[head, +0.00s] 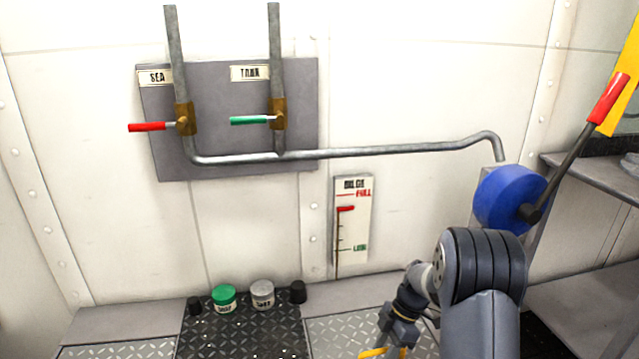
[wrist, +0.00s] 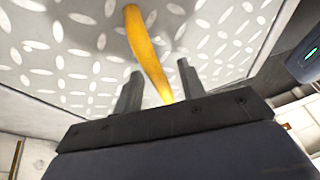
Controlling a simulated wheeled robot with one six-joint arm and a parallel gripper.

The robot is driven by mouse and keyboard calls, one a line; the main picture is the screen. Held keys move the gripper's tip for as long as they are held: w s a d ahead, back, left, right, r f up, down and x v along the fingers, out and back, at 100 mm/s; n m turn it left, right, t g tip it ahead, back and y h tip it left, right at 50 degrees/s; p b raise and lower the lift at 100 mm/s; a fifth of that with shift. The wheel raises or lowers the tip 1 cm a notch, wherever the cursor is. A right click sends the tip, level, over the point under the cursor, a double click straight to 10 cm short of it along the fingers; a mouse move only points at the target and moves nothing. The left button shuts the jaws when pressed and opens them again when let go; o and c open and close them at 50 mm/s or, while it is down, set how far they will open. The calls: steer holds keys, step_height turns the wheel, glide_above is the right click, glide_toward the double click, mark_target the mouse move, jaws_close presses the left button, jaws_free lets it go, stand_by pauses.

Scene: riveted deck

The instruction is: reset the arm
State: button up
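My arm reaches down at the lower right of the head view, with my gripper (head: 392,340) low over the deck near the bottom edge. In the wrist view my gripper (wrist: 159,70) shows two dark fingers standing apart. A yellow bar-like piece (wrist: 146,50) runs between them, with gaps on both sides. Yellow also shows by the gripper in the head view (head: 373,353). I cannot tell whether it touches a finger; its lower end is hidden behind the gripper body.
A panel (head: 228,100) carries pipes with a red valve handle (head: 148,127) and a green one (head: 250,120). A blue wheel-shaped body (head: 507,197) with a red-gripped lever (head: 608,98) stands right. A green-topped can (head: 224,296) and a grey can (head: 262,293) stand by the wall. A bilge gauge (head: 351,220) hangs mid-wall.

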step_height(320, 180, up, 8)
steer(key=p, duration=0.7)
steer(key=shift+a, duration=0.1)
steer(key=r+m+p, duration=0.1)
steer(key=r+p, duration=0.1)
steer(key=r+m+t+p, duration=0.1)
steer(key=shift+s+a+r+m, duration=0.15)
steer(key=shift+a+m, duration=0.1)
steer(key=shift+m, duration=0.05)
